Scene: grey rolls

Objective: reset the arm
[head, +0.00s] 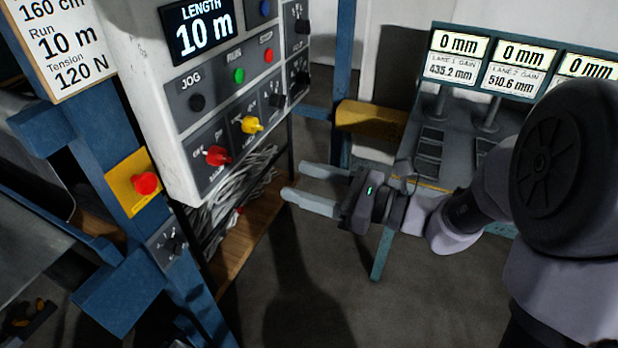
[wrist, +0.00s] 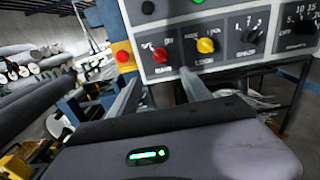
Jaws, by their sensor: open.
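My gripper (head: 299,184) is open and empty. In the head view it hangs in the air right of the control panel, its two grey fingers pointing left toward the panel's lower part. In the wrist view the fingers of my gripper (wrist: 160,88) point ahead, below the row of knobs. The white control panel (head: 176,140) carries a red knob (head: 217,156), a yellow knob (head: 252,125), a black jog button (head: 197,102), a green run button (head: 239,76) and a red stop button (head: 268,56). Its display (head: 202,32) reads LENGTH 10 m.
A red emergency button (head: 146,183) sits on a yellow plate on the blue frame (head: 95,220) at left. Cables (head: 235,185) hang under the panel above a wooden shelf (head: 240,235). Gauge screens (head: 515,65) stand at right. Grey rolls (wrist: 40,95) lie at left in the wrist view.

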